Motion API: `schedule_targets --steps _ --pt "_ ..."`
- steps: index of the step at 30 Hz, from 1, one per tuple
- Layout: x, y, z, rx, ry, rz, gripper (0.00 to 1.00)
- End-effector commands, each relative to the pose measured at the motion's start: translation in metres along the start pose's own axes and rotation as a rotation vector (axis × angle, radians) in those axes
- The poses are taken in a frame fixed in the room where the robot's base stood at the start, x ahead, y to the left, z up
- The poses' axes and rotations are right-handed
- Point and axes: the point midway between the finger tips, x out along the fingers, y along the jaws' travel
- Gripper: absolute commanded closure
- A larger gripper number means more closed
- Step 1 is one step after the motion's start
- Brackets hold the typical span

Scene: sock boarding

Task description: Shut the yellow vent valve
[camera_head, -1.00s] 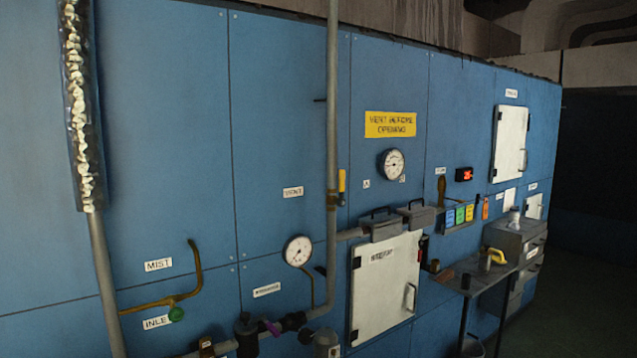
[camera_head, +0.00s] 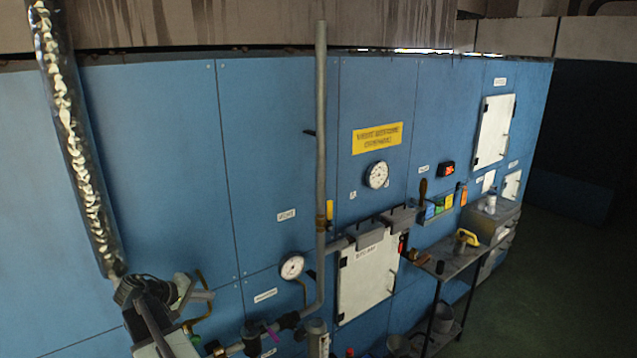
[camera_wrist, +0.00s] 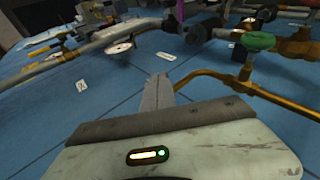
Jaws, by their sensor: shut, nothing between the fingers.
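The yellow vent valve (camera_head: 329,210) is a small yellow lever on the tall grey vertical pipe, right of the "VENT" label (camera_head: 286,215). Its lever stands upright, along the pipe. In the wrist view a small yellow part (camera_wrist: 62,36) by a grey pipe at upper left may be this lever; I cannot be sure. My gripper (camera_wrist: 158,88) is shut and empty, its fingers pointing at the blue panel. In the head view my gripper (camera_head: 190,296) is at the lower left, well left of and below the valve.
A green handwheel (camera_wrist: 258,41) on brass piping is close, right of my fingers. A gauge (camera_head: 291,267), a white door (camera_head: 366,275) and horizontal pipework lie low on the blue wall. A bench (camera_head: 455,268) stands at right. The wall left of the vertical pipe is mostly clear.

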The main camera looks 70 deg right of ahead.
Motion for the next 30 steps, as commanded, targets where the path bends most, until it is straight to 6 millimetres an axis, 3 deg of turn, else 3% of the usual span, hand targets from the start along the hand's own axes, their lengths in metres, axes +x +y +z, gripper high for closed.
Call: schedule_targets --steps 1,6,10,14,24,30 --pt "0.021 0.053 -0.001 0.017 -0.034 0.095 1.00" --pt "0.087 0.194 0.028 0.024 -0.158 0.431 1.00" --pt "0.106 0.263 0.049 0.002 -0.230 0.599 1.00" --pt "0.111 0.288 0.058 -0.012 -0.257 0.665 1.00" --pt "0.111 0.289 0.058 -0.014 -0.257 0.668 1.00" --pt "0.132 0.306 0.064 -0.013 -0.258 0.667 1.00"
